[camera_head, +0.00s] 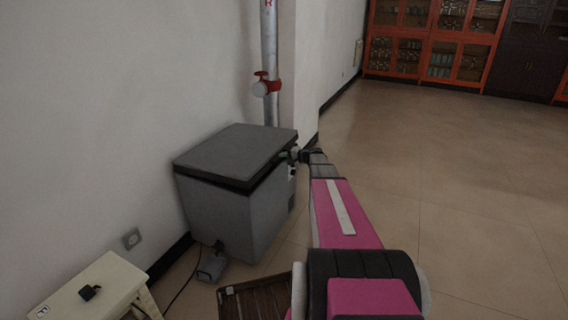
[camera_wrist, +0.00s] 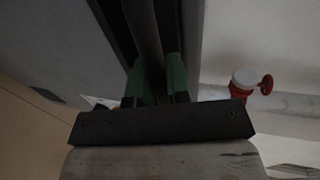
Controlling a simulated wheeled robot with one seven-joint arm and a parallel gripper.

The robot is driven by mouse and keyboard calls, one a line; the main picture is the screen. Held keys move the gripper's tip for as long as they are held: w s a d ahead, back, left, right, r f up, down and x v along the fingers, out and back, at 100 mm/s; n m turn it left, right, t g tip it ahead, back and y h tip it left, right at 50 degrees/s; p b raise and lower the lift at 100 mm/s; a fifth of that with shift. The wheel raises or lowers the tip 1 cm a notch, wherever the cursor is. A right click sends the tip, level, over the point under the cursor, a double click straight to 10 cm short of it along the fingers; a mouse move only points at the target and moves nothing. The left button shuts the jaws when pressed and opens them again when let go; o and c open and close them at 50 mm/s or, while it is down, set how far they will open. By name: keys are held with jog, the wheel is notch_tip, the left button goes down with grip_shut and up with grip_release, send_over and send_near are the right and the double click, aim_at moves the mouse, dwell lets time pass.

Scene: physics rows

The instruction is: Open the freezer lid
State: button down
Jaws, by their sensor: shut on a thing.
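The grey freezer (camera_head: 228,212) stands against the wall in the head view. Its dark grey lid (camera_head: 235,153) lies on top and looks slightly tilted, with a dark band beneath its rim; I cannot tell if there is a gap. My gripper (camera_head: 290,155) is at the lid's right front edge. In the wrist view my gripper (camera_wrist: 160,82) has its two green fingers closed around a dark bar-like edge of the lid (camera_wrist: 148,35). The exact contact is partly hidden in shadow.
A cream stool (camera_head: 90,290) with a small black object is at the lower left. A pipe with a red valve (camera_head: 266,84) rises behind the freezer. A brown slatted crate (camera_head: 258,298) lies near my base. Open floor (camera_head: 460,180) extends to the right.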

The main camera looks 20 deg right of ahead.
jog(key=w+a+r+g+h, duration=0.2)
jog(key=a+r, duration=0.1)
jog(key=r, duration=0.7)
jog(key=w+a+r+g+h, duration=0.1)
jog(key=w+a+r+h, duration=0.15)
jog(key=r, duration=0.75)
jog(key=w+a+r+g+h, duration=0.1)
jog(key=w+a+r+g, duration=0.15)
jog(key=r, duration=0.75)
jog(key=w+a+r+g+h, duration=0.1)
jog(key=w+a+r+h, duration=0.1)
jog(key=w+a+r, duration=1.4)
jog(key=w+a, duration=0.1)
jog(key=a, duration=0.2)
jog(key=shift+w+a+r, duration=0.35)
jog(key=shift+w+r, duration=0.05)
jog(key=shift+g, duration=0.25)
jog(key=c, duration=1.1)
grip_release()
jog(key=shift+r, duration=0.1)
